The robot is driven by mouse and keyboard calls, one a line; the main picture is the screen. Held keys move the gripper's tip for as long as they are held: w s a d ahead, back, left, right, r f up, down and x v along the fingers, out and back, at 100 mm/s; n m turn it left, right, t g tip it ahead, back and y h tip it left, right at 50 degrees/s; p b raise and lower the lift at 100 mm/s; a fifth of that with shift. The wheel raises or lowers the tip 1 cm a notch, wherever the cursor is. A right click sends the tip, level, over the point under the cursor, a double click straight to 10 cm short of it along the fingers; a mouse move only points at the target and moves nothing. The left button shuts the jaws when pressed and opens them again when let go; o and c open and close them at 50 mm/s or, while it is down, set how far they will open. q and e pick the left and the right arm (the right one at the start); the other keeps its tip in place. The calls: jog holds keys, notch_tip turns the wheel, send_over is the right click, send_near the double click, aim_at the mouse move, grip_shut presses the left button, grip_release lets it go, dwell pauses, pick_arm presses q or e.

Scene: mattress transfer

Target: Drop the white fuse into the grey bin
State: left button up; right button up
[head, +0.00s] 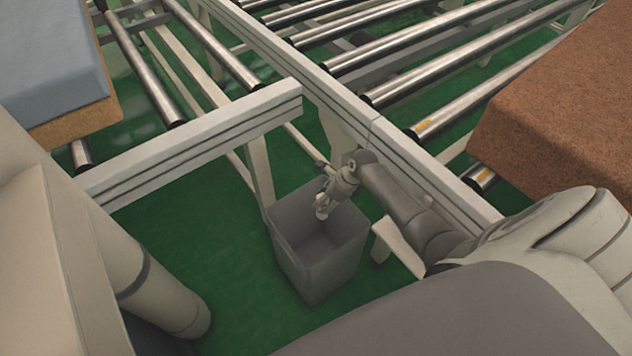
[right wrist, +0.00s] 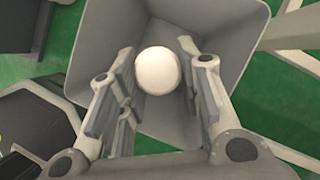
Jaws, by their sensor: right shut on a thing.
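The white fuse (right wrist: 158,71) shows as a pale round end between the fingers of my right gripper (right wrist: 156,60) in the right wrist view. My right gripper (head: 324,205) is shut on it and points down over the mouth of the grey bin in the head view. The grey bin (head: 322,275) stands upright and open on the green floor, and its inner walls surround the fuse in the right wrist view (right wrist: 100,55). The fuse is small and hard to make out in the head view. My left gripper is out of view.
A roller conveyor with a pale frame (head: 190,150) runs behind and left of the bin. A brown block (head: 570,110) lies on the rollers at right, and a grey-topped mattress (head: 50,60) at upper left. Green floor (head: 220,260) is clear left of the bin.

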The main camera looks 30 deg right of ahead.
jog(key=o, duration=1.2)
jog(key=shift+c, duration=0.2)
jog(key=shift+s+d+r, duration=0.15)
jog(key=shift+d+r, duration=0.05)
jog(key=shift+r, duration=0.25)
jog(key=v, duration=1.1)
jog(key=shift+a, duration=0.15)
